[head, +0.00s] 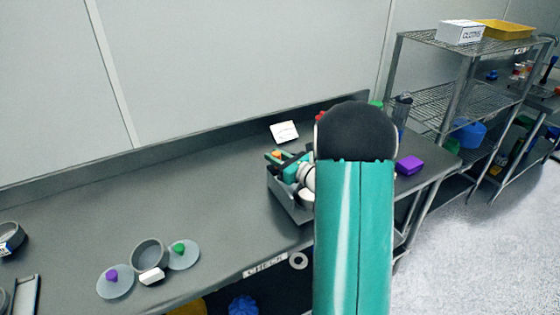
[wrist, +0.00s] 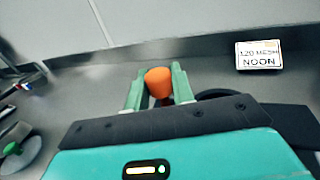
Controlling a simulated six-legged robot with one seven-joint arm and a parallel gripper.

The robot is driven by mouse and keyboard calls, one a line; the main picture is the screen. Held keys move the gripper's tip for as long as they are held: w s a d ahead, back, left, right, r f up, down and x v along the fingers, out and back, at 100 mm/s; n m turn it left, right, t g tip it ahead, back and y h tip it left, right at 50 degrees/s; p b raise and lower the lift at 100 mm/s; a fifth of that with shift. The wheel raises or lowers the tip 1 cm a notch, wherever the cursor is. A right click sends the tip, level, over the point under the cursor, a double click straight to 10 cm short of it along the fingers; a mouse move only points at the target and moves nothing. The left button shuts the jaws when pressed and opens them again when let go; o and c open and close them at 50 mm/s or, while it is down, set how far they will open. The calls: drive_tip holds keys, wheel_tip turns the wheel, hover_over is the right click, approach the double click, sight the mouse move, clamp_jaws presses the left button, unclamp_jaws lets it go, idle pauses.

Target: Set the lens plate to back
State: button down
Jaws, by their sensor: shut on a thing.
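My gripper (wrist: 158,88) is shut on an orange knob (wrist: 158,80), whose rounded top shows between the two green fingers in the wrist view. In the head view my gripper (head: 282,160) is over the grey open-topped box (head: 290,207), partly behind my own arm, and the orange knob is a small spot there. What the knob is fixed to below is hidden, so I cannot tell whether it belongs to the lens plate. Two clear round plates lie on the bench, one with a purple knob (head: 112,275), one with a green knob (head: 179,248).
A grey round pan (head: 149,254) and a white block (head: 151,277) are by the plates. A white card (head: 284,131) stands behind the box; it reads "120 MESH NOON" in the wrist view (wrist: 259,56). A purple block (head: 409,166) is right of my arm. The left middle bench is clear.

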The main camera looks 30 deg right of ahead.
drive_tip(key=c, duration=1.2)
unclamp_jaws()
drive_tip(key=shift+w, duration=0.1)
drive_tip(key=v, duration=1.4)
